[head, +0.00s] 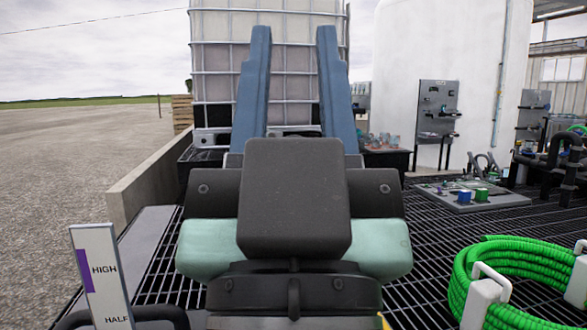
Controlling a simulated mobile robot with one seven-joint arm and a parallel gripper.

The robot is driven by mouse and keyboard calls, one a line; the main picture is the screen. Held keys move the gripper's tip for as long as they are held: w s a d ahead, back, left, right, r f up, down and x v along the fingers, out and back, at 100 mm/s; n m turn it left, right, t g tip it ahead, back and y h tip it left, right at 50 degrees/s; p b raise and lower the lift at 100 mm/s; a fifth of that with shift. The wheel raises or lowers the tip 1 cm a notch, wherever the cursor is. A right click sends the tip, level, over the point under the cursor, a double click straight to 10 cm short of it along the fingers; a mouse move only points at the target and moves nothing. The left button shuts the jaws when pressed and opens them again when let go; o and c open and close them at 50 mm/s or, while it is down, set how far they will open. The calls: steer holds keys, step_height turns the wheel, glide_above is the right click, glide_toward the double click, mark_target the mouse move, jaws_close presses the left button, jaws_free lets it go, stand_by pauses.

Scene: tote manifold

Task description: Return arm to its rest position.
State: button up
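My gripper (294,38) fills the middle of the head view, pointing away from me. Its two long blue-grey fingers stand wide apart, with only the white caged tank showing between them. It is open and holds nothing that I can see. My dark wrist and pale green arm parts are below it and hide what lies behind them. The fingertips overlap the tank in the picture; I cannot tell how far off it is.
The white caged tank (220,70) stands ahead. A coiled green hose (468,270) is at lower right and a level sign (101,275) at lower left. A panel with blue and green caps (470,193) lies on the grating (440,235). A low wall (150,180) runs along the left.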

step_height(320, 180, up, 38)
steer(key=p, duration=3.6)
